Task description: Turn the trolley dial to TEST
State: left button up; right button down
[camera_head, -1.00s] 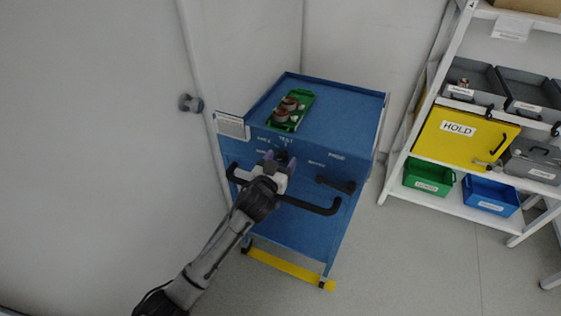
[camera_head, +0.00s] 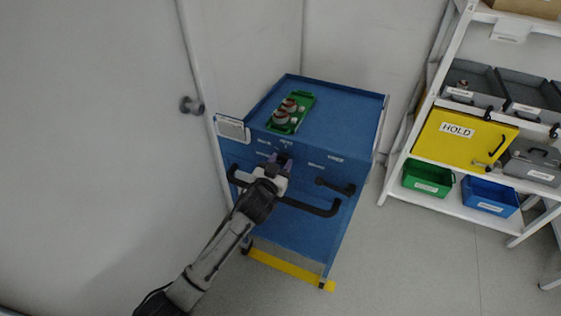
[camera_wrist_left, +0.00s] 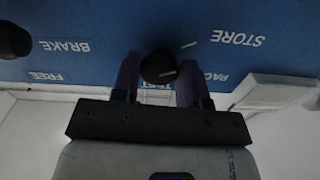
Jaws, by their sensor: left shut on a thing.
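The blue trolley (camera_head: 345,110) stands against the wall, its front panel facing me. My left gripper (camera_head: 279,162) is at the upper middle of that panel. In the left wrist view, the round black dial (camera_wrist_left: 158,67) sits between the two fingers of my left gripper (camera_wrist_left: 159,80), which is shut on it. A short white mark shows on the dial's face, but I cannot tell which label it points to. The STORE label (camera_wrist_left: 238,38) is readable beside it; another label behind the fingers is mostly hidden. My right gripper is not in view.
A black handle bar (camera_head: 310,207) crosses the trolley front, near my left wrist. A second black knob (camera_wrist_left: 12,40) is near the BRAKE and FREE labels. A green tray (camera_head: 290,112) with parts lies on the trolley top. A shelf rack (camera_head: 455,206) stands right; floor between is clear.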

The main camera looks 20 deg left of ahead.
pick_arm(q)
jog(key=m+p, duration=0.2)
jog(key=shift+r+m, duration=0.2)
jog(key=shift+m, duration=0.1)
jog(key=m+p, duration=0.1)
jog(key=m, duration=0.1)
jog(key=shift+m+p, duration=0.35)
jog(key=shift+m, duration=0.05)
jog(key=m+p, duration=0.1)
jog(key=m, duration=0.1)
jog(key=shift+m, duration=0.3)
jog(key=m+p, duration=0.1)
jog(key=m, duration=0.2)
jog(key=shift+m, duration=0.3)
jog(key=m+p, duration=0.1)
jog(key=m, duration=0.2)
jog(key=shift+a+m, duration=0.1)
jog(key=shift+m, duration=0.2)
jog(key=m+p, duration=0.1)
jog(key=m, duration=0.2)
jog(key=shift+m, duration=0.3)
jog(key=m+p, duration=0.1)
jog(key=m, duration=0.2)
jog(key=shift+m, duration=0.3)
jog(key=shift+f+m, duration=0.1)
jog(key=shift+m, duration=0.2)
